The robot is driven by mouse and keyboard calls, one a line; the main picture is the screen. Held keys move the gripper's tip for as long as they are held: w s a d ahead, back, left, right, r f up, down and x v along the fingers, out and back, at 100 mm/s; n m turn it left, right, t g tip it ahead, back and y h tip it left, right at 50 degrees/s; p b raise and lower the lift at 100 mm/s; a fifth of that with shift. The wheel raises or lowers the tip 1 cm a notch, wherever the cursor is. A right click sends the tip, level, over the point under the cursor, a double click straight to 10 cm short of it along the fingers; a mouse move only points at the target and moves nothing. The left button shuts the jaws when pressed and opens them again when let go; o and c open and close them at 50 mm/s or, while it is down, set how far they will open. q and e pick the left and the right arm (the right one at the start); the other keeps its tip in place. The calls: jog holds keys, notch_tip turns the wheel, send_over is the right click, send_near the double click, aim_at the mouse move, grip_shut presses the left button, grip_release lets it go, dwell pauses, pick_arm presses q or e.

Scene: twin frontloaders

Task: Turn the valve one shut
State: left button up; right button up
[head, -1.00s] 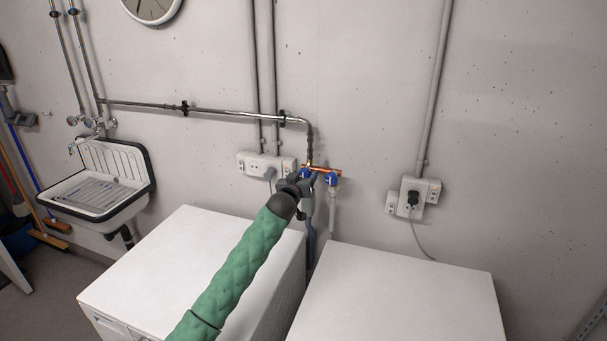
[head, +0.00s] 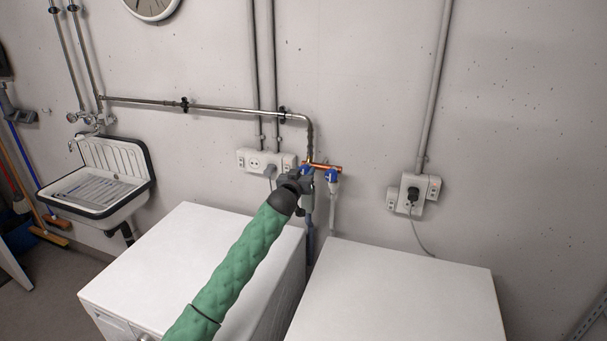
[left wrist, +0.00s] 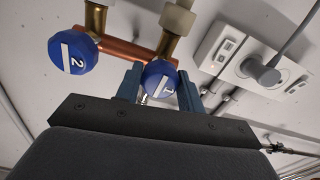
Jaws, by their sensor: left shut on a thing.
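Valve one is a round blue knob marked 1 with a white bar (left wrist: 160,82), on a brass fitting under the copper pipe in the left wrist view. My left gripper (left wrist: 158,90) has one finger on each side of this knob and is shut on it. In the head view my left gripper (head: 304,178) is at the copper pipe and hides most of valve one. Valve two, a blue knob marked 2 (left wrist: 73,53), is beside it and free; it also shows in the head view (head: 332,176). My right gripper is not in view.
Two white machines, the left one (head: 190,250) and the right one (head: 400,295), stand below the valves with a narrow gap between them. Socket boxes (head: 262,161) (head: 413,194) are on the wall either side. A sink (head: 105,185) hangs at left.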

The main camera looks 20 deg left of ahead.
pick_arm(q)
jog(key=shift+m, duration=1.5)
jog(key=shift+m+b, duration=0.35)
jog(key=shift+m, duration=1.55)
jog(key=m, duration=0.3)
jog(key=shift+m, duration=1.2)
jog(key=shift+r+m, duration=0.1)
jog(key=shift+m, duration=1.7)
jog(key=shift+m+p, duration=0.3)
jog(key=shift+m, duration=0.4)
jog(key=o, duration=1)
jog(key=shift+c, duration=0.2)
jog(key=shift+s, duration=0.15)
jog(key=s+b, duration=0.3)
jog(key=s, duration=0.4)
jog(key=shift+s, duration=0.3)
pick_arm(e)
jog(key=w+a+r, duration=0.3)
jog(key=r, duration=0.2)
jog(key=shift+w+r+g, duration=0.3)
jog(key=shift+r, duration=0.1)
